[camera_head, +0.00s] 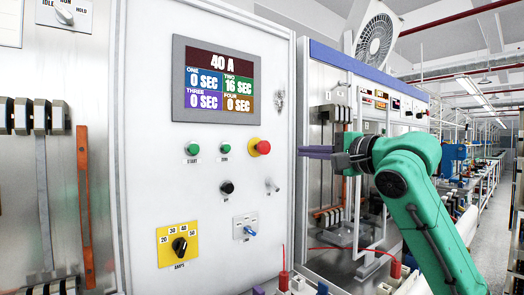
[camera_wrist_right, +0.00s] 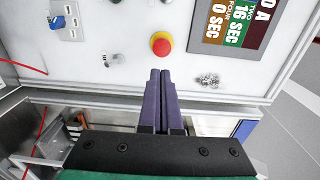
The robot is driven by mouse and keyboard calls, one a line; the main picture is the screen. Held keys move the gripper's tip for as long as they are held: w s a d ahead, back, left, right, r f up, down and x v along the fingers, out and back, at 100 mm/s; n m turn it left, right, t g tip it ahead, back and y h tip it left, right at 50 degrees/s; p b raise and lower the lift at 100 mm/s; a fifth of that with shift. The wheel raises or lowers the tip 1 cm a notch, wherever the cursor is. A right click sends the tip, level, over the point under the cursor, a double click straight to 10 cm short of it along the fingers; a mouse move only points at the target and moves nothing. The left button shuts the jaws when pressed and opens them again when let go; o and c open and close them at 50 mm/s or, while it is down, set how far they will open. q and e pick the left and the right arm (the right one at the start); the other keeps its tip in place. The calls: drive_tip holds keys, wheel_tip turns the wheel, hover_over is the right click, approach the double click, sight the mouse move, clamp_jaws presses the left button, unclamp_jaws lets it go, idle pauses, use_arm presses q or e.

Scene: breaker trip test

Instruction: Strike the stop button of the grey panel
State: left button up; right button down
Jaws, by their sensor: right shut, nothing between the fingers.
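The grey panel (camera_head: 140,120) faces me at the left and centre of the head view. Its red stop button (camera_head: 262,147) has a yellow collar and sits right of two green buttons. The button also shows in the right wrist view (camera_wrist_right: 161,44), just beyond the fingertips. My right gripper (camera_head: 302,152) is shut and empty, its purple fingers pointing left at the button's height. In the right wrist view the closed fingertips (camera_wrist_right: 160,72) lie just below the button, with a small gap in the picture. I cannot tell the exact distance in depth. My left gripper is not in view.
A display (camera_head: 217,82) reads 40 A above the buttons. A yellow amps dial (camera_head: 178,244), a black knob (camera_head: 227,187) and a blue-tipped toggle (camera_head: 246,230) sit lower on the panel. Red and white plugs (camera_head: 284,280) stand at the bottom. An aisle (camera_head: 490,220) runs off right.

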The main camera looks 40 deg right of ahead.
drive_tip(key=s, duration=0.2)
drive_tip(key=p, duration=0.6)
approach(265, 147)
drive_tip(key=w+p, duration=0.6)
drive_tip(key=shift+w+d+r, duration=0.1)
drive_tip(key=shift+w+r, duration=0.05)
drive_tip(key=shift+w, duration=0.3)
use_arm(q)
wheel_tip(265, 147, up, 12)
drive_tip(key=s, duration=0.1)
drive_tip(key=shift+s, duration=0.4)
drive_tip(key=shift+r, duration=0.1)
